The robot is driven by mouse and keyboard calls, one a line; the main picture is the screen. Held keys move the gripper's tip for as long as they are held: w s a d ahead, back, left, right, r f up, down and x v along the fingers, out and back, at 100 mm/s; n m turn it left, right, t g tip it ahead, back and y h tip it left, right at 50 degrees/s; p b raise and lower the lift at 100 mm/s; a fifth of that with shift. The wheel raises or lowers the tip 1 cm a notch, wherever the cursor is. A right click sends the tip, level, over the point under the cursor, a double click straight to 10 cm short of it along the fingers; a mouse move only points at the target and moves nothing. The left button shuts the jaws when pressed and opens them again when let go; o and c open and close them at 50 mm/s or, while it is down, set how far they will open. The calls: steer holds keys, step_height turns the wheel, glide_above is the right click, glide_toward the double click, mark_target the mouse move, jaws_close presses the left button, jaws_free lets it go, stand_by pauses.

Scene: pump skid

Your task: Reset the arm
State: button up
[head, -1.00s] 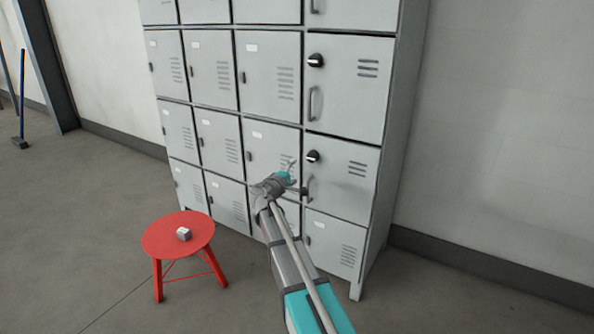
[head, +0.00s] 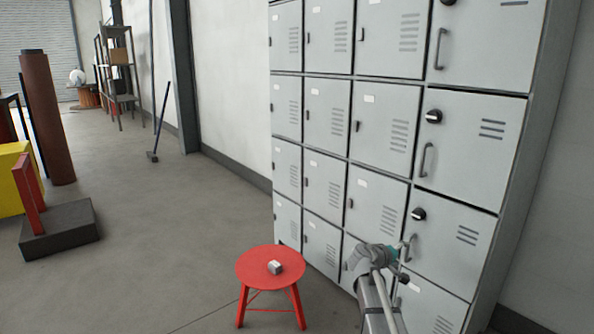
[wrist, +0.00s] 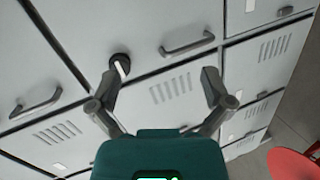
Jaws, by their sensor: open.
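My gripper (head: 405,252) is in front of the lower part of the grey lockers (head: 383,130), near the handle of a lower right door. In the wrist view my gripper (wrist: 162,85) is open, with its two fingers apart and nothing between them. A vented locker door shows beyond the fingers. A black knob (wrist: 120,64) appears by the left fingertip; I cannot tell whether they touch. A bar handle (wrist: 187,43) lies above, between the fingers in the picture.
A red stool (head: 270,262) with a small grey block (head: 275,267) on it stands left of my arm. It also shows at the wrist view's lower right edge (wrist: 290,165). A broom (head: 160,125) leans by the wall. The floor at left centre is clear.

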steer(key=s+a+f+m+g+y, duration=0.1)
steer(key=s+a+f+g+y, duration=0.25)
steer(key=s+a, duration=0.4)
steer(key=s+a+f+m+g+y, duration=0.2)
steer(key=s+a+f+y, duration=0.25)
steer(key=s, duration=0.65)
steer(key=s+a+f+m+g+y, duration=0.1)
steer(key=s+a+f+g+y, duration=0.1)
steer(key=s+a+f+y, duration=0.5)
step_height(320, 180, up, 38)
steer(key=s+d+h+p, duration=0.1)
steer(key=d+h+p, duration=0.1)
steer(key=p, duration=3.4)
